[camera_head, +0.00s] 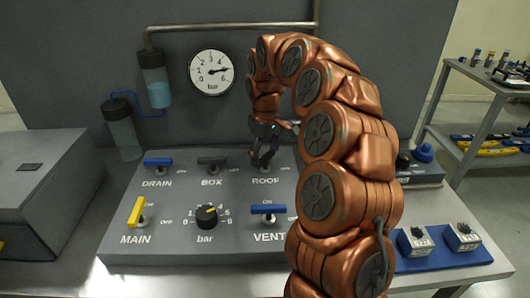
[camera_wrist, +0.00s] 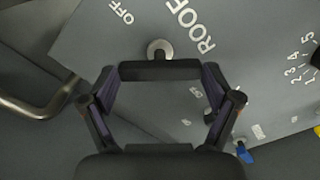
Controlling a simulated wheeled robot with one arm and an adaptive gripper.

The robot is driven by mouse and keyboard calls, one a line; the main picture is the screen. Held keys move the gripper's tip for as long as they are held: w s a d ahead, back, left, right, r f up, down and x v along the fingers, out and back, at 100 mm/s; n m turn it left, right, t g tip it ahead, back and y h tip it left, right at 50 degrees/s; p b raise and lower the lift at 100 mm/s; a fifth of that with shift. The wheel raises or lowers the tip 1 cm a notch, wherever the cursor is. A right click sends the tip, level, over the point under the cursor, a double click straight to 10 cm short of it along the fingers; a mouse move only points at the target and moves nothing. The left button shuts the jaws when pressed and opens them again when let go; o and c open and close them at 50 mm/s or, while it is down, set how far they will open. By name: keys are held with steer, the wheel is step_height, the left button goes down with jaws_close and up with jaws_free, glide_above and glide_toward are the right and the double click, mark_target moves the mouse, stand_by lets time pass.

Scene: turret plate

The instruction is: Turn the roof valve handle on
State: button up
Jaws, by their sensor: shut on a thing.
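The roof valve handle (camera_wrist: 160,70) is a black bar on a round metal stem (camera_wrist: 160,48), beside the ROOF and OFF lettering in the wrist view. My gripper (camera_wrist: 159,72) has its two fingers at the bar's opposite ends and is shut on it. In the head view my gripper (camera_head: 262,163) is down at the panel just above the ROOF label (camera_head: 265,181), and it covers most of the handle. The handle's exact angle between ON and OFF is hard to tell.
A gauge (camera_head: 211,72) hangs behind. A grey box (camera_head: 45,185) stands left.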

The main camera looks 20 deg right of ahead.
mark_target(265, 156)
steer(key=n, duration=0.3)
steer(key=shift+n+p, duration=0.35)
steer(key=shift+n, duration=0.05)
steer(key=shift+n+p, duration=0.35)
steer(key=shift+n, duration=1.55)
steer(key=o, duration=0.9)
steer(key=shift+w+r, duration=0.1)
steer(key=shift+r, duration=5.85)
